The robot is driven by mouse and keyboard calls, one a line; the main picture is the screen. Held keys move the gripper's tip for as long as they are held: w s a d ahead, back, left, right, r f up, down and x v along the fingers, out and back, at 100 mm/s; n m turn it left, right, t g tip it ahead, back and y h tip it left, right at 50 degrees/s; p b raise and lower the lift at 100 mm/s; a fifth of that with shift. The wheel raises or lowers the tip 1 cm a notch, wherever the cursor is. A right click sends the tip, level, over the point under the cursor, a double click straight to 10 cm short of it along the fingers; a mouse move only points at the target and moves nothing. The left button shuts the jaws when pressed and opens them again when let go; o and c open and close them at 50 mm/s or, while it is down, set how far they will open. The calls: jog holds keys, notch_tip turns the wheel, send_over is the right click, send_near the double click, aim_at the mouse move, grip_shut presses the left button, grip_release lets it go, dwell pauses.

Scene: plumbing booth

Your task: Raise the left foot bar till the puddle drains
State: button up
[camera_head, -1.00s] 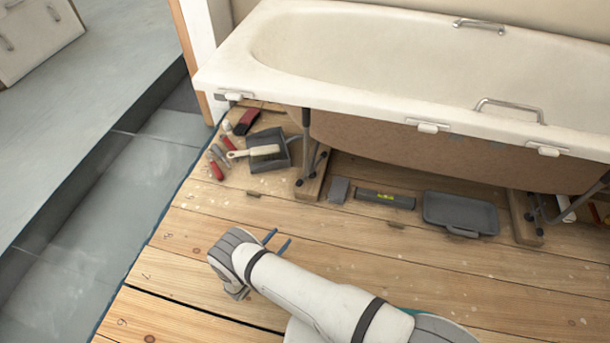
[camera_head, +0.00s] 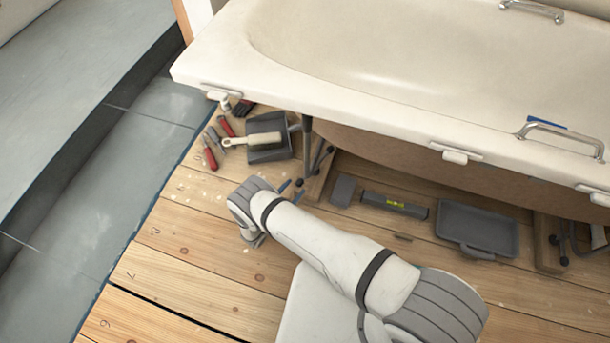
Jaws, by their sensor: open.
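The white bathtub (camera_head: 330,107) stands on legs over the plank floor. Its left foot assembly has an upright metal leg (camera_head: 307,135), dark bent bars with round black feet (camera_head: 329,150), and a wooden board (camera_head: 318,182) beneath.
A spirit level (camera_head: 395,205), a grey block (camera_head: 344,190) and a grey tray (camera_head: 477,228) lie under the tub's front edge. The front-left planks are clear.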

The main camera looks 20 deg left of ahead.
aim_at(298, 185)
jog(key=b+x, duration=0.1)
jog(key=x, duration=0.4)
jog(key=shift+w+d, duration=0.2)
jog(key=shift+w, duration=0.1)
jog(key=shift+c, duration=0.6)
grip_shut()
